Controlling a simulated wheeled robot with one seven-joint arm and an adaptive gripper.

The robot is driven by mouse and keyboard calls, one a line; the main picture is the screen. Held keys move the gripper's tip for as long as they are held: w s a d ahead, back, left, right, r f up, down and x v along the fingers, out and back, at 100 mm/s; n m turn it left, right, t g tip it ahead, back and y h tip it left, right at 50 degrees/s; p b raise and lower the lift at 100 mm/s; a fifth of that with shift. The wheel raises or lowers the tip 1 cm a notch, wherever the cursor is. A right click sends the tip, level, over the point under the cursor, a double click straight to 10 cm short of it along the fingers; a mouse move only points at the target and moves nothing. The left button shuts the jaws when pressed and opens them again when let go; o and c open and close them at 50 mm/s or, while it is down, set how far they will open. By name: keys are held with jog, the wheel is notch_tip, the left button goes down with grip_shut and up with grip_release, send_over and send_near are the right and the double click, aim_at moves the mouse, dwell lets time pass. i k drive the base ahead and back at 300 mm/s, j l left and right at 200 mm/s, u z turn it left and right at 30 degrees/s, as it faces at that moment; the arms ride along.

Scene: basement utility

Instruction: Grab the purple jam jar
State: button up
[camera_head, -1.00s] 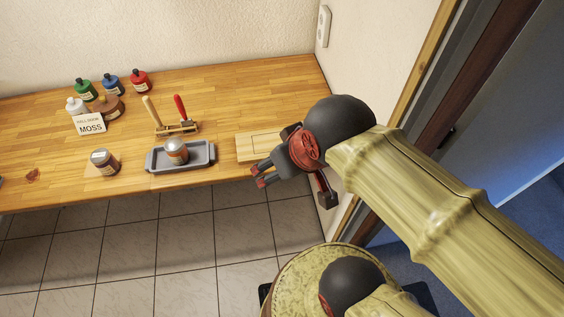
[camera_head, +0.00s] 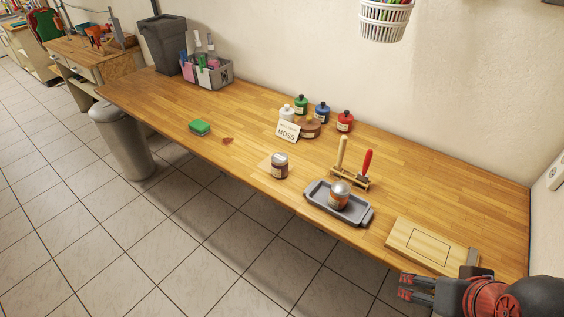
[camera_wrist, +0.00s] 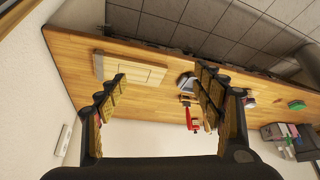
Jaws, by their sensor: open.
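The jar with dark purple contents, a silver lid and a pale label (camera_head: 279,166) stands upright near the front edge of the wooden bench, left of the grey tray. A second jar (camera_head: 340,196), orange-brown with a silver lid, stands on the tray (camera_head: 358,217). My gripper (camera_head: 404,287) is at the lower right in the head view, by the cutting board and well to the right of the purple jar. In the wrist view my gripper (camera_wrist: 162,84) has its fingers wide apart with nothing between them. I cannot make out the purple jar in that view.
A rack (camera_head: 350,180) with a wooden and a red handle stands behind the tray. Bare wood lies left of the purple jar.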

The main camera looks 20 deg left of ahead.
aim_at(280, 163)
jog(key=i+j+u, duration=0.55)
jog(key=j+u, duration=0.15)
jog(key=i+j+u, duration=0.35)
